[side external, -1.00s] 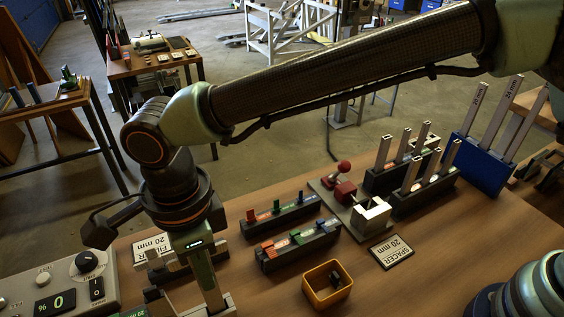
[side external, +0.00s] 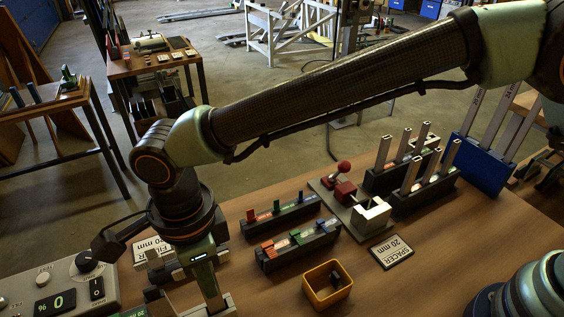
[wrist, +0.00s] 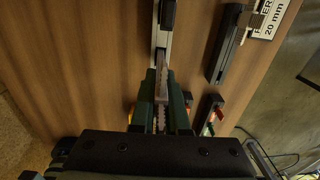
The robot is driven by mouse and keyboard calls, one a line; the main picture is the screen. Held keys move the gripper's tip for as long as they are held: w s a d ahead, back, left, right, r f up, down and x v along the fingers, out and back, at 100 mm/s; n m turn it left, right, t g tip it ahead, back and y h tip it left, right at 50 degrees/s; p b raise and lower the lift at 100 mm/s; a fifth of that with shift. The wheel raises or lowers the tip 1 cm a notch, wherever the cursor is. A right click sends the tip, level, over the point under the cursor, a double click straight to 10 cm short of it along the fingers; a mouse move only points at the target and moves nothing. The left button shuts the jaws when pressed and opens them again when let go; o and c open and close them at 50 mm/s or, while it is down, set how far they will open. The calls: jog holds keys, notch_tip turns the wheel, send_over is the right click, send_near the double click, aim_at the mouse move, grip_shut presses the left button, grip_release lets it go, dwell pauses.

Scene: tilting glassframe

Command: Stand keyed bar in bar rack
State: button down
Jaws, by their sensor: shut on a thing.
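My gripper (wrist: 160,100) is shut on a silver metal bar (wrist: 163,42), which runs away from the toothed jaws in the wrist view. A dark piece (wrist: 168,13) shows at its far end. In the side view my gripper (side external: 207,281) points down at the lower left, and its tips and the held bar are hard to make out there. Two dark racks hold upright silver bars, one behind (side external: 375,182) and one in front (side external: 428,203), at the right of the bench. I cannot tell which is the bar rack. My gripper is well left of both.
Two low racks of coloured keys (side external: 263,264), a yellow bin (side external: 327,299), a red-handled fixture (side external: 345,190) and a spacer card (side external: 390,252) lie between. A blue stand (side external: 483,166) with tall bars is at far right. A control box (side external: 62,287) is at left.

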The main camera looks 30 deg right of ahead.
jog(key=shift+f, duration=0.65)
jog(key=c, duration=0.8)
grip_release()
jog(key=shift+c, duration=0.2)
jog(key=shift+r, duration=0.1)
notch_tip(320, 180, up, 12)
jog(key=shift+f, duration=0.1)
